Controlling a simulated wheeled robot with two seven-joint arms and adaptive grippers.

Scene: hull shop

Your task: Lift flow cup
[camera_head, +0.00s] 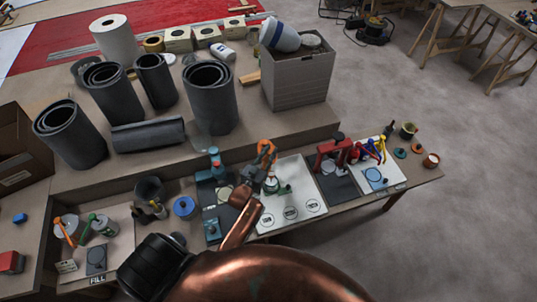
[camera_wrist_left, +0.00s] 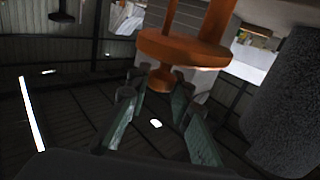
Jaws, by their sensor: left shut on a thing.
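The orange flow cup (camera_head: 266,147) stands out above the bench in the head view. My left gripper (camera_head: 262,165) is shut on it. In the left wrist view the cup (camera_wrist_left: 180,48) shows as an orange disc with a small tip below and upright bars above. The greenish fingers of my left gripper (camera_wrist_left: 160,95) are around its lower part. The exact contact is dark and hard to see. A white board with printed circles (camera_head: 291,213) lies on the bench below and beside the gripper. My right gripper is not in view.
A red stand (camera_head: 330,158) is close on the right. A teal device (camera_head: 215,162) and a blue-lidded tin (camera_head: 184,207) are on the left. Dark rolls (camera_head: 209,97) and a grey bin (camera_head: 298,83) stand behind.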

